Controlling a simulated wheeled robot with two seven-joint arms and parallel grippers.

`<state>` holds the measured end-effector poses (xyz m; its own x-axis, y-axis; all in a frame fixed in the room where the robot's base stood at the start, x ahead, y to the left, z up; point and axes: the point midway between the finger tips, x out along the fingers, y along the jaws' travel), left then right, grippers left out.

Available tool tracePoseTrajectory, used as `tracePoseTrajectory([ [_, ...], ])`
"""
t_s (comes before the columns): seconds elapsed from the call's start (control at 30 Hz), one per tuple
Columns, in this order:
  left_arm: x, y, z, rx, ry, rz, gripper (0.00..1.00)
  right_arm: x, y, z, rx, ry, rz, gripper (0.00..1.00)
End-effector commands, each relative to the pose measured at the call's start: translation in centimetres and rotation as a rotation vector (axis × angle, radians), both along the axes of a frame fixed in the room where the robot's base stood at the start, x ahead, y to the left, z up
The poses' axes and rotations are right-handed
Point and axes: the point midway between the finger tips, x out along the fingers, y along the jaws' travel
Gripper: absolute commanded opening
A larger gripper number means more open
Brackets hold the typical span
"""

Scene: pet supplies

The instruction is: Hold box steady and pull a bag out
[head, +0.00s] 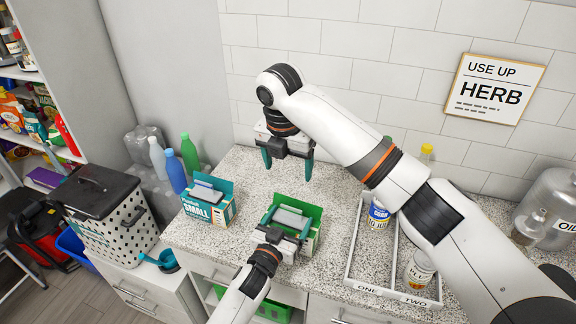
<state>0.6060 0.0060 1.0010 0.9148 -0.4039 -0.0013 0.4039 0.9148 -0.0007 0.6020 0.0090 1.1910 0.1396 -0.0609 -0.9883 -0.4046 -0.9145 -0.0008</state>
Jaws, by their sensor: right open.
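A green box (312,213) with its top open stands on the speckled counter near the front edge, with a grey bag (290,218) showing in its opening. My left gripper (285,222) is low at the near side of this box, its fingers apart at the box's near part; whether it grips the box is hidden. A second box (222,212), teal and white and marked SMALL, stands to the left with a grey bag (207,192) at its top. My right gripper (288,171) is open and empty above and behind the green box, fingers pointing down.
A white divided tray (350,276) marked ONE and TWO holds a blue can (379,216) and a white container (418,270) at right. Several bottles (174,170) stand at left. A dotted bin (110,225) and a teal scoop (165,261) are lower left.

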Motion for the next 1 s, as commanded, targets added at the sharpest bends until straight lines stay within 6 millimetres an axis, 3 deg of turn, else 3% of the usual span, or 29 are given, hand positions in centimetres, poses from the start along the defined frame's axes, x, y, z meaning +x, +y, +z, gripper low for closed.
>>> tracePoseTrajectory([
  [0.1,0.0,0.0,0.1,-0.001,-0.002,0.0,1.0,0.0,0.0,0.0,0.0,0.0,0.0,0.78],
  [0.47,-1.0,0.5,-0.1,0.001,-0.001,0.001,1.0,0.0,0.0,-0.2,0.0,0.0,0.0,0.78],
  [1.0,-9.9,4.4,-0.2,0.0,0.001,0.0,1.0,0.0,0.0,-1.7,0.0,0.0,0.0,0.78],
])
